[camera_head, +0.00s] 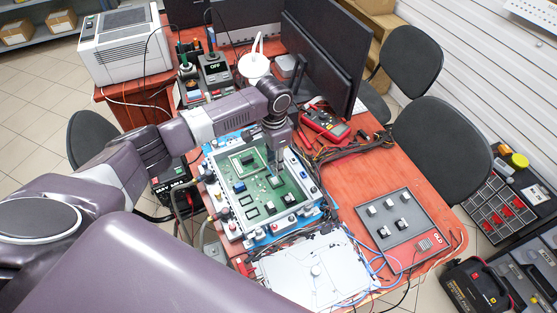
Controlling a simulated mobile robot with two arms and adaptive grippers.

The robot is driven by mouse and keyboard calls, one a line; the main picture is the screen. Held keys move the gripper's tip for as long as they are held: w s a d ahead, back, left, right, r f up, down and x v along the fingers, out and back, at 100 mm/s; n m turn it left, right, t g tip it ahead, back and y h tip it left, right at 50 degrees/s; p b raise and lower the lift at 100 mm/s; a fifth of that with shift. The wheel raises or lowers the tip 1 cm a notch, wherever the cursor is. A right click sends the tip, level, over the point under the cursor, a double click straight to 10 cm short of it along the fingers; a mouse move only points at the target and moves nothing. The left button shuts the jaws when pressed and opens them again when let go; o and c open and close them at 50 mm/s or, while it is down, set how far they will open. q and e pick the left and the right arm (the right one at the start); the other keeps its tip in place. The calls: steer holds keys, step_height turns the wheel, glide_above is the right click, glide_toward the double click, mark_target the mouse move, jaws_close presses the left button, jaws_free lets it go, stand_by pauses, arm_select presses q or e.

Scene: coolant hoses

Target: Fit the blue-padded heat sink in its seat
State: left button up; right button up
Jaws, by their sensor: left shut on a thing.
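A green circuit board (257,205) lies in a white-and-blue fixture (231,232) on the red table. My left gripper (273,170) points down over the right-middle part of the board. It is shut on a small heat sink (275,182), at or just above the board surface. Its pad colour is too small to tell, and I cannot tell whether it touches its seat. Another silver heat sink (289,199) sits on the board just in front. A square frame (244,161) is at the board's back left. My right gripper is not in view.
A red multimeter (325,124) and a black monitor (322,65) stand behind. Bare red table lies right of the fixture.

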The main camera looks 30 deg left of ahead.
arm_select(q)
steer(key=shift+f, duration=0.15)
steer(key=shift+d+f+b, duration=0.1)
steer(key=shift+f+b, duration=0.6)
steer(key=shift+b, duration=0.2)
steer(key=shift+f+b, duration=0.85)
steer(key=shift+f, duration=0.55)
steer(key=shift+p, duration=0.5)
